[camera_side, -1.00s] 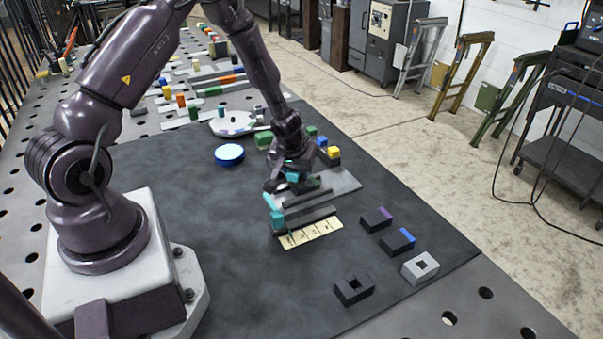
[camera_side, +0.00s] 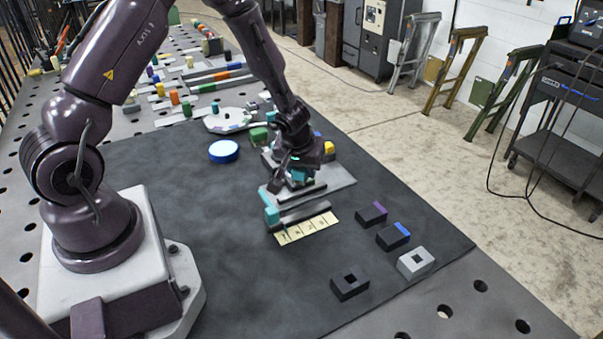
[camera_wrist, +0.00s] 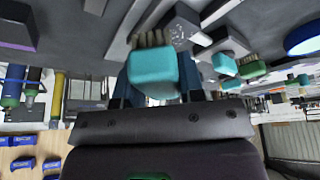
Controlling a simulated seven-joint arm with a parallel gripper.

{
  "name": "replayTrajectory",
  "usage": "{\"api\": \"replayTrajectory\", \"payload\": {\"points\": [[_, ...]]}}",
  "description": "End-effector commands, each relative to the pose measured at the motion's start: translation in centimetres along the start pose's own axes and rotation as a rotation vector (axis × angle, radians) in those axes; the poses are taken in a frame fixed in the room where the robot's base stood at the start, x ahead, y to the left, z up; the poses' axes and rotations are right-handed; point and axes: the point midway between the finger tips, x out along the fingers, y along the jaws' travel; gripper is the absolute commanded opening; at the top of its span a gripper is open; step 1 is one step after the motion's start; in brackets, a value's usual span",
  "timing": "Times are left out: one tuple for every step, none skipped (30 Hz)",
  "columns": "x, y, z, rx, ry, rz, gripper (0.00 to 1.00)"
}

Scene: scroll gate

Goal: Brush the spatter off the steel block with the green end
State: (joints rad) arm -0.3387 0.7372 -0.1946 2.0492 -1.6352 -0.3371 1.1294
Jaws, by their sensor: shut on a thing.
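My gripper (camera_side: 297,178) is shut on a teal block with brown bristles (camera_wrist: 153,72), which fills the space between the fingers in the wrist view. A grey steel block (camera_wrist: 184,34) with pale specks lies just beyond the bristles; whether they touch it I cannot tell. A green block with bristles (camera_wrist: 252,70) stands apart to the right in the wrist view, near another teal block (camera_wrist: 228,42). In the side view a green block (camera_side: 259,135) stands behind my gripper and a teal block (camera_side: 271,214) sits at the left end of the dark bars. My gripper hides much of the grey plate there.
A pale labelled strip (camera_side: 305,229) lies in front of the bars. Dark blocks (camera_side: 393,236) and a light grey block with a hole (camera_side: 415,262) lie to the right. A blue disc (camera_side: 223,151) lies left of my gripper. The mat's left front is clear.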

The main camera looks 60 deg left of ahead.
Motion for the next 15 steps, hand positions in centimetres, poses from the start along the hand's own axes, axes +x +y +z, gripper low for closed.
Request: {"api": "replayTrajectory", "payload": {"points": [[-0.5, 0.0, -0.3, -0.002, 0.004, 0.001, 0.14], [-0.7, 0.0, -0.4, -0.003, 0.004, 0.001, 0.14], [-1.1, 0.0, -0.6, -0.003, 0.004, 0.001, 0.14], [-1.3, 0.0, -0.7, -0.003, 0.005, 0.0, 0.14], [-1.6, 0.0, -0.8, -0.003, 0.004, 0.0, 0.14], [-1.9, 0.0, -0.9, -0.002, 0.004, 0.001, 0.14], [-2.2, 0.0, -1.0, -0.002, 0.004, 0.001, 0.14], [-2.4, 0.0, -1.1, -0.002, 0.003, 0.001, 0.14], [-2.7, -0.1, -1.3, -0.003, 0.004, 0.001, 0.14], [-3.0, -0.1, -1.4, -0.003, 0.004, 0.0, 0.14], [-3.2, 0.0, -1.5, -0.004, 0.005, 0.0, 0.14], [-3.6, 0.0, -1.6, -0.003, 0.004, 0.0, 0.14], [-3.8, -0.1, -1.7, -0.004, 0.004, 0.0, 0.14], [-4.0, 0.0, -1.8, -0.002, 0.004, 0.0, 0.14], [-4.2, 0.0, -1.9, -0.003, 0.004, 0.001, 0.14]]}}
